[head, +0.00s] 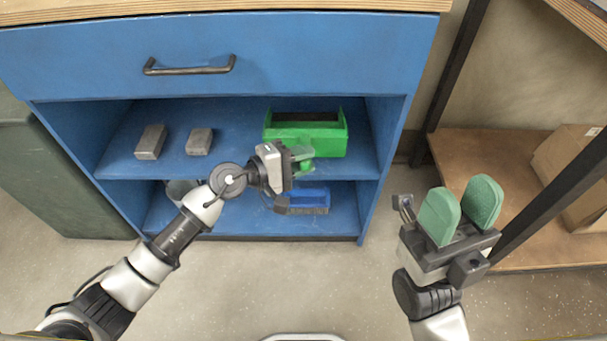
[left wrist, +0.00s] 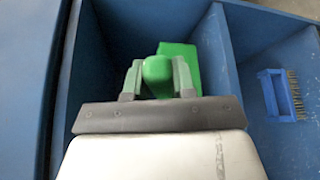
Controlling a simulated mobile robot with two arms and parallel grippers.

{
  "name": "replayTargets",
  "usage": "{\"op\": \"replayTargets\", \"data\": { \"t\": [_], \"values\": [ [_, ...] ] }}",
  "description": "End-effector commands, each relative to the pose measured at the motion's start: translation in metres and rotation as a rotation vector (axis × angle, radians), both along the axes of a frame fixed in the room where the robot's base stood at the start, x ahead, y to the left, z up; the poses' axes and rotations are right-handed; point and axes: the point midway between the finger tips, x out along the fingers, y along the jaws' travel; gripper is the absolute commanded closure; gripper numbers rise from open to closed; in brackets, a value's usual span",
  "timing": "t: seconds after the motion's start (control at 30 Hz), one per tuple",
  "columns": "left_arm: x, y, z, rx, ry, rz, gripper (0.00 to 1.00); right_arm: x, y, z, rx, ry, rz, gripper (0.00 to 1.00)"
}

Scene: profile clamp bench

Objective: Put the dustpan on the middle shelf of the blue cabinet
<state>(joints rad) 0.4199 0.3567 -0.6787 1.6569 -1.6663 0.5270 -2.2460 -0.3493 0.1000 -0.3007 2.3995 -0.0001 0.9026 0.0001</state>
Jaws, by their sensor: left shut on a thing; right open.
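The green dustpan (head: 331,147) is inside the blue cabinet (head: 390,75), at the right part of the middle shelf (head: 235,166). Its open pan faces up and its handle points toward me. My left gripper (head: 301,158) is shut on the handle. The left wrist view shows the handle (left wrist: 157,70) between the two fingers, with the pan (left wrist: 180,52) beyond it. I cannot tell whether the pan touches the shelf board. My right gripper (head: 461,210) is open and empty, outside the cabinet to the right.
Two grey blocks (head: 151,142) (head: 200,142) lie on the middle shelf at left. A blue brush (head: 312,201) lies on the lower shelf below the dustpan. A closed drawer with a dark handle (head: 188,70) is above. A dark-framed rack (head: 450,85) holding a cardboard box stands at right.

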Motion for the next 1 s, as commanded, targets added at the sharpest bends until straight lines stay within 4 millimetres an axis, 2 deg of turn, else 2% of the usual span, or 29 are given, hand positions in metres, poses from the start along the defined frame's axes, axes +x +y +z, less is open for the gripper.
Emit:
{"op": "replayTargets", "data": {
  "t": [0.07,0.2,0.3,0.6,0.73,0.77,0.9,1.0],
  "values": [
    [0.003,-0.001,-0.004,-0.002,-0.005,0.002,1.0,0.0,0.0,-0.004,0.0,0.001,0.0,0.57],
    [0.002,-0.001,-0.026,-0.004,-0.003,0.002,1.0,0.0,0.0,-0.017,-0.001,0.002,0.0,0.57],
    [0.002,-0.001,-0.037,-0.002,-0.004,0.002,1.0,0.003,0.0,-0.014,-0.002,-0.021,-0.002,0.57],
    [0.002,-0.001,-0.038,-0.002,-0.005,0.0,1.0,0.004,0.001,-0.011,-0.004,-0.023,-0.002,0.57],
    [0.002,0.0,-0.043,-0.001,-0.006,0.0,1.0,0.005,0.001,-0.015,-0.005,-0.022,-0.002,0.57],
    [0.001,0.0,-0.044,0.0,0.0,0.0,0.72,0.006,0.001,-0.013,-0.006,-0.025,-0.002,0.57],
    [0.001,0.0,-0.043,0.0,0.001,0.0,0.5,0.006,0.001,-0.01,-0.006,-0.034,-0.001,0.57],
    [0.001,0.0,-0.043,0.0,0.001,0.0,0.49,0.006,0.001,-0.009,-0.006,-0.037,-0.001,0.57]
  ]
}}
